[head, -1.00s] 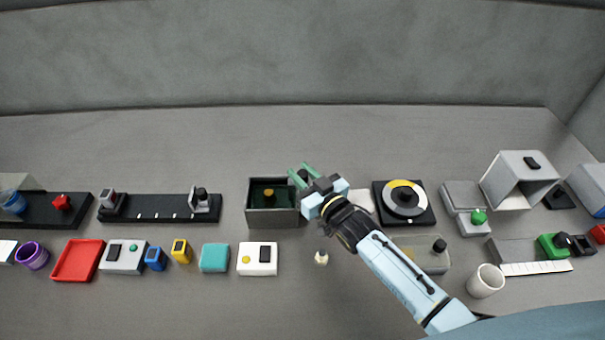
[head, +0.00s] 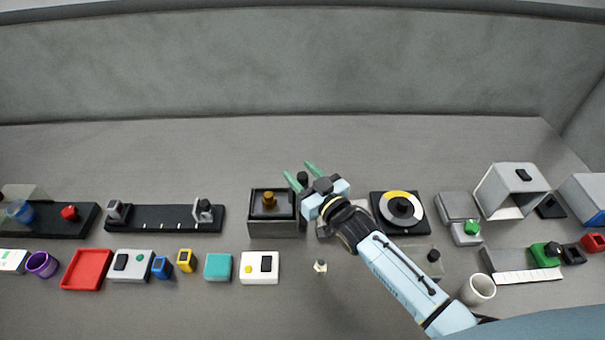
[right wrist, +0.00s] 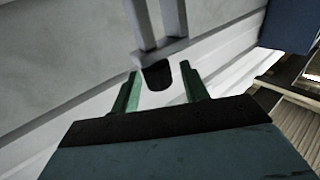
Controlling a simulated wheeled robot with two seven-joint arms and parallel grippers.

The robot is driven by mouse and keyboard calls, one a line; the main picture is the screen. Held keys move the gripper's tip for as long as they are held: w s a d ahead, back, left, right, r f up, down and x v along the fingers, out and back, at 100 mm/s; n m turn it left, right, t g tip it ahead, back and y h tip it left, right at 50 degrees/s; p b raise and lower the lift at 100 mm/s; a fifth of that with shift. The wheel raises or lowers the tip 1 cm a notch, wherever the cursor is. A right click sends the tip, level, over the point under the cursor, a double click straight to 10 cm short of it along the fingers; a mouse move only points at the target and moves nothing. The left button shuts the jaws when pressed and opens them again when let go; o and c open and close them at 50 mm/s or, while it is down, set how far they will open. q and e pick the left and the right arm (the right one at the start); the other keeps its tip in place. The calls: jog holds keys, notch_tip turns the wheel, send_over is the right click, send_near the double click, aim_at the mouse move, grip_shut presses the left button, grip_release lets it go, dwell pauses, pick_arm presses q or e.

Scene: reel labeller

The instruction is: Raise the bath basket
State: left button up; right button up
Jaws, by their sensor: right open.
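The bath (head: 273,230) is a dark grey open box in the middle of the bench in the head view. A dark grey basket with a brass-coloured knob (head: 269,199) sits high in it, near the rim. A black knob (head: 302,178) stands at the box's back right corner. My right gripper (head: 300,173) is open, its green fingers reaching around this knob. In the right wrist view, a black piece (right wrist: 157,76) on grey bars lies between the open fingers, with no clear contact. My left gripper is not in view.
Right of the bath is a black turntable with a yellow and white disc (head: 403,208). A white box with buttons (head: 260,268) and a small pale-topped peg (head: 320,266) stand in front. A black rail (head: 160,218) lies to the left. The bench behind is clear.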

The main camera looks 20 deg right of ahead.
jog(key=shift+s+f, duration=0.1)
jog(key=v, duration=1.3)
jog(key=shift+b, duration=0.45)
jog(key=shift+s, duration=0.1)
